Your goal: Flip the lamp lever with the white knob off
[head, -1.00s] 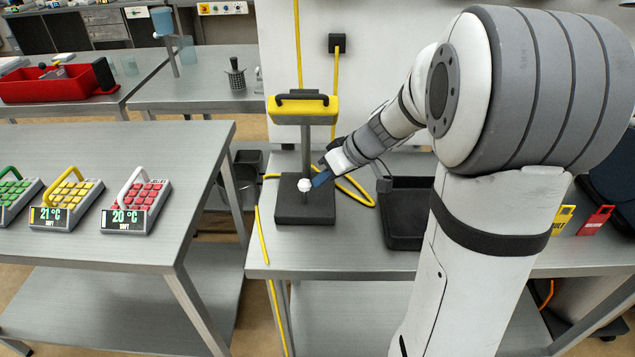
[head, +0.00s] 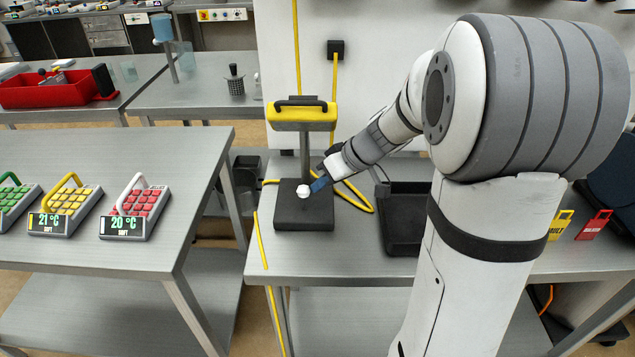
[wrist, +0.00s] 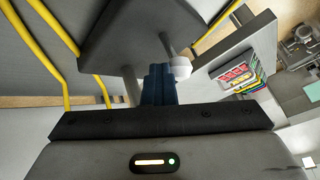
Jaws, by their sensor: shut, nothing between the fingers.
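The lamp has a yellow head (head: 301,113) on a grey post above a dark square base (head: 304,218). The lever's white knob (head: 303,191) shows just above the base, in front of the post; it also shows in the wrist view (wrist: 180,68), right beside my fingers. My gripper (head: 320,185) is shut and empty, its blue fingertips just right of the knob. In the wrist view my gripper (wrist: 158,72) points at the dark base. I cannot tell whether the fingertips touch the knob.
A black tray (head: 402,240) stands right of the lamp. A yellow cable (head: 355,198) loops on the table behind the gripper. Keypads with handles, one with red keys (head: 137,212), stand on the left table. A white panel rises behind the lamp.

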